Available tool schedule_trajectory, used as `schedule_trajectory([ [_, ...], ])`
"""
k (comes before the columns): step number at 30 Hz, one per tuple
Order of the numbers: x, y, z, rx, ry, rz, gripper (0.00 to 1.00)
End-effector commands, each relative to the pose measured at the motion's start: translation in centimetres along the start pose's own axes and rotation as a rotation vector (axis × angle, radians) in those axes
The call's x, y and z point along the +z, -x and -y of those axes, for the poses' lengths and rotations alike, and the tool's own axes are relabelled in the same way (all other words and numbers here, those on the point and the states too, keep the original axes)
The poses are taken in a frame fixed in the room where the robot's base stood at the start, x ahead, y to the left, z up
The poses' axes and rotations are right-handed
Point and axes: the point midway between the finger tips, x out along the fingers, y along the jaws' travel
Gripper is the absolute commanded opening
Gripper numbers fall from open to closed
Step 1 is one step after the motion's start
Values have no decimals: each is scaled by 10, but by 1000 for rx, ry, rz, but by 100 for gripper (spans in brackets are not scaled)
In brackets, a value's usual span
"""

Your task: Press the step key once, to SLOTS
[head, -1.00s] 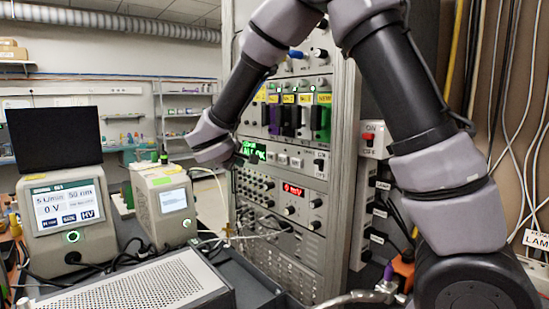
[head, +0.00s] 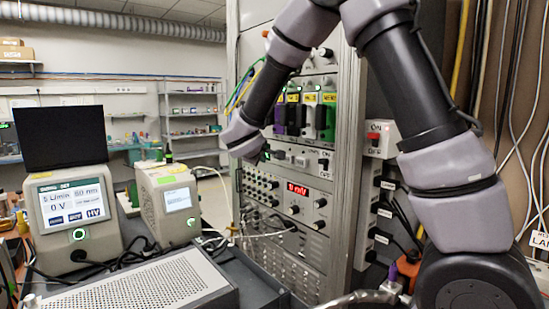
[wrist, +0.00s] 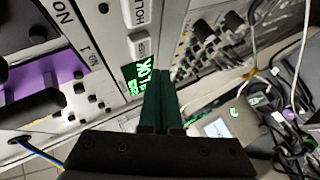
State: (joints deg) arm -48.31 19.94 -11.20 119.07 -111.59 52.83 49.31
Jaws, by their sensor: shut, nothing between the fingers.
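My gripper (wrist: 162,74) is shut and empty, its dark green fingers reaching toward the rack panel in the wrist view. Beside the fingertips is a green lit display (wrist: 143,78), with "OK" readable. Just above the display is a small pale key (wrist: 141,47); its lettering is too small to read surely, so I cannot tell whether it is the step key. The fingers look apart from that key, though their depth is unclear. In the head view the row of pale keys (head: 301,160) shows right of my wrist, which hides the display.
The rack (head: 345,170) carries a red readout (head: 297,189) with knobs and cables below. Coloured modules (head: 309,115) with handles sit above the keys. Two instruments (head: 72,215) (head: 168,205) and a perforated metal box (head: 140,290) stand at left. Loose cables (wrist: 262,85) lie nearby.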

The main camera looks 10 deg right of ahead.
Motion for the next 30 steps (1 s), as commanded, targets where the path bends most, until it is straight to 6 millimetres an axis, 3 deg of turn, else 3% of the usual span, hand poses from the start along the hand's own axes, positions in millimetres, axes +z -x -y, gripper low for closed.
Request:
schedule_trajectory([
  [7, 8, -11, -8, 0, 0, 1, 0],
  [30, 9, -11, -8, 0, 0, 0, 0],
])
